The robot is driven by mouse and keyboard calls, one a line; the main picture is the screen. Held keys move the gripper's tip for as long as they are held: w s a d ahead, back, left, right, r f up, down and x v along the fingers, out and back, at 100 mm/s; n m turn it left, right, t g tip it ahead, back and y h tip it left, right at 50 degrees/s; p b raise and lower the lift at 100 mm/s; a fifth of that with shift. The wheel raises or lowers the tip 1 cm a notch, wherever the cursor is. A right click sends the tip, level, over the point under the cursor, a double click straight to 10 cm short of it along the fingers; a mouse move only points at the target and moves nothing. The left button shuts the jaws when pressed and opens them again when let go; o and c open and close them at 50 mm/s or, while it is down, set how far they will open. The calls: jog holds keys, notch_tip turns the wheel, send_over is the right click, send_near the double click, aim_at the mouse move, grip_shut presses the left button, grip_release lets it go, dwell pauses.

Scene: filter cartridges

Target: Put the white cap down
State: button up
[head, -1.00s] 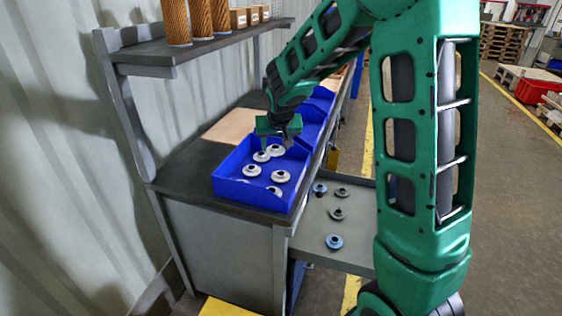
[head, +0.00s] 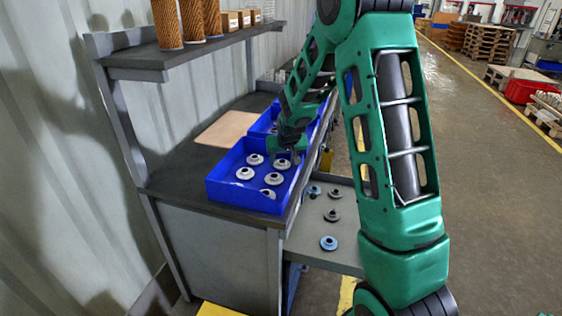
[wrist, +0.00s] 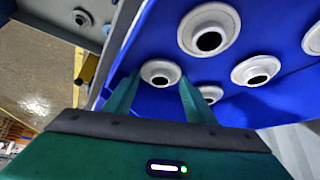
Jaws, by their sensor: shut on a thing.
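My gripper (head: 288,152) is over the right side of the near blue bin (head: 228,194). It is shut on a white cap (wrist: 160,73), which shows between the fingertips in the wrist view and below the gripper in the head view (head: 282,165). The cap is round with a dark centre hole. I cannot tell whether it touches the bin floor. Several other white caps sit in the bin, including one at the left (head: 245,173), one at the back (head: 255,159) and one in the middle (head: 273,179). In the wrist view, one cap (wrist: 211,93) is partly hidden by the right finger.
A second blue bin (head: 262,125) stands behind. A grey tray (head: 312,249) to the right, lower down, holds blue and dark caps. A shelf (head: 150,62) with filter cartridges is above the bench at the left. A tan board (head: 226,129) lies on the bench.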

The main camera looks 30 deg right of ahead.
jog(key=o, duration=1)
jog(key=v, duration=1.2)
jog(key=s+m+g, duration=0.1)
jog(key=s+g, duration=0.1)
jog(key=s, duration=1.1)
jog(key=s+r+g+y, duration=0.1)
jog(key=s+g, duration=0.1)
jog(key=s, duration=1.1)
jog(key=s+d+r+m+g+y, duration=0.1)
jog(key=s+g, duration=0.1)
jog(key=s, duration=1.1)
jog(key=shift+s+r+m, duration=0.15)
jog(key=shift+r+m, duration=0.1)
jog(key=shift+m, duration=0.05)
